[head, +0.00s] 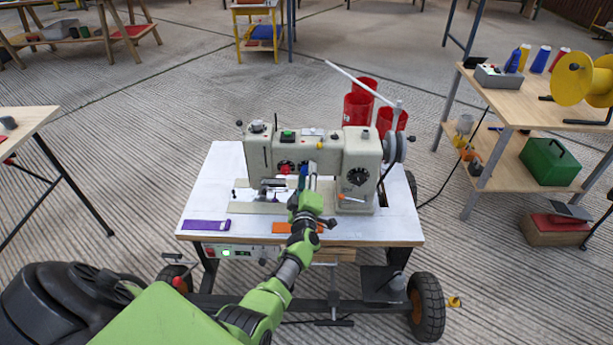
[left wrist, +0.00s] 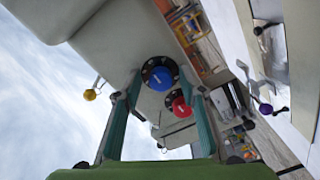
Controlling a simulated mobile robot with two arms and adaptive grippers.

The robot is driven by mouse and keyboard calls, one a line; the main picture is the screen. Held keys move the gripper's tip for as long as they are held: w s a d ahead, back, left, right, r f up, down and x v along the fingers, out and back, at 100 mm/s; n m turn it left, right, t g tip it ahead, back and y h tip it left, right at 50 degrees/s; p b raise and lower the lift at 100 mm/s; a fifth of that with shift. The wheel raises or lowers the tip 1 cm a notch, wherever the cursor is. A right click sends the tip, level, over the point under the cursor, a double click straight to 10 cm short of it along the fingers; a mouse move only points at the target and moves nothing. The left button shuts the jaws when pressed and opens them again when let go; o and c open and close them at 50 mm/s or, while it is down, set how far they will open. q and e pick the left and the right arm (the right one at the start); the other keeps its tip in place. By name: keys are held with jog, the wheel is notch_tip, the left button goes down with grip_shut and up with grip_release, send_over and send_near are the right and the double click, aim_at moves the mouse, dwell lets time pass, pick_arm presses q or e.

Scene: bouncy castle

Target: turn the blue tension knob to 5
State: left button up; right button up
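The sewing machine (head: 361,155) stands on a white-topped cart (head: 215,175). In the left wrist view the blue tension knob (left wrist: 160,77) sits on a black dial on the machine's pale face. Its marks are too small to read. The red knob (left wrist: 181,108) sits beside it; it also shows in the head view (head: 285,167). My left gripper (head: 306,180) is in front of the machine and hides most of the blue knob there. In the left wrist view this gripper (left wrist: 160,84) is open, its fingertips either side of the blue knob; contact cannot be told. My right gripper is out of view.
An orange piece (head: 290,228) and a purple strip (head: 206,225) lie on the cart's front. Red cones or bins (head: 358,108) stand behind the machine. A workbench (head: 500,90) with spools is at the right, a table (head: 20,125) at the left.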

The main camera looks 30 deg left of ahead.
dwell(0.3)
pick_arm(q)
jog(key=v, duration=0.7)
jog(key=shift+s+d, duration=0.15)
jog(key=shift+s, duration=0.05)
dwell(0.4)
